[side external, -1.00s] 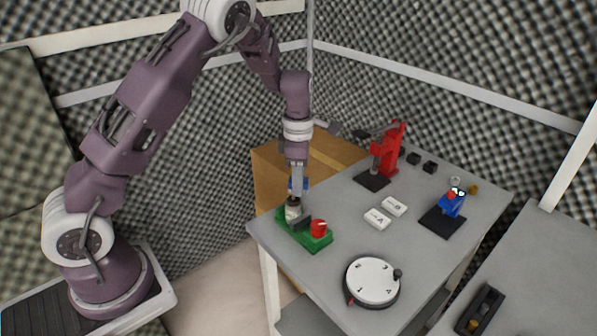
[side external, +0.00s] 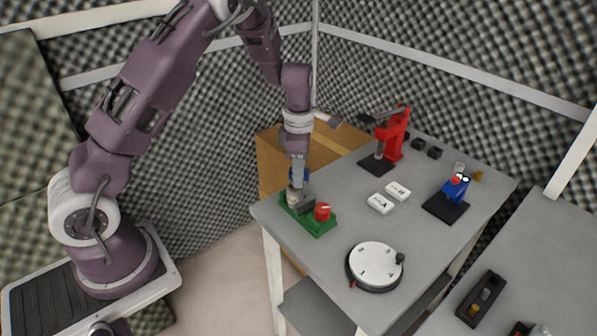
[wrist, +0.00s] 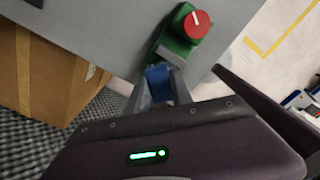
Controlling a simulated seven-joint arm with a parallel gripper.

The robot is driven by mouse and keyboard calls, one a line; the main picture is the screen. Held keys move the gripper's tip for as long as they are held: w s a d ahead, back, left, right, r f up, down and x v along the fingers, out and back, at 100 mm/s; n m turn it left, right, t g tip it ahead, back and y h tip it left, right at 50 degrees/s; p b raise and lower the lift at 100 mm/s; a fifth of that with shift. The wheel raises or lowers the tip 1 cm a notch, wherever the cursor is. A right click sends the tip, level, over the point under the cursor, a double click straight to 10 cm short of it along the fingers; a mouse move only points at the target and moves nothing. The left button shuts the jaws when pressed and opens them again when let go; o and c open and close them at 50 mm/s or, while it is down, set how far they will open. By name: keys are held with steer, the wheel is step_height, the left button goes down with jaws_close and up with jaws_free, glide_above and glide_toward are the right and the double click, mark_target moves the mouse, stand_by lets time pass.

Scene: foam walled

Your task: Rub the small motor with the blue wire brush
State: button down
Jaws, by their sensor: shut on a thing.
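My gripper (side external: 297,186) points down over the near left corner of the grey table. It is shut on the blue wire brush (wrist: 158,82), whose blue part shows between the fingers in the wrist view. A bit of the brush's blue also shows beside the fingers in the side view (side external: 305,174). The small silvery motor (side external: 292,199) sits on the left end of a green base (side external: 318,228) with a red knob (side external: 322,211). The fingers and brush overlap the motor's top; I cannot tell whether the bristles touch it. In the wrist view the motor is mostly hidden.
A white round dial (side external: 376,264) stands at the table's front. Two white blocks (side external: 380,203) lie mid-table. A red stand (side external: 393,138) and a blue figure on a black plate (side external: 455,189) stand farther back. A cardboard box (side external: 272,160) is behind the table's left edge.

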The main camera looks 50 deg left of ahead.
steer(key=shift+s+f, duration=0.1)
steer(key=shift+s, duration=0.9)
steer(key=w, duration=0.3)
steer(key=shift+w, duration=0.1)
steer(key=s, duration=0.3)
steer(key=shift+s, duration=0.1)
steer(key=shift+w+r, duration=0.2)
steer(key=shift+w, duration=1.4)
steer(key=shift+r, duration=3.9)
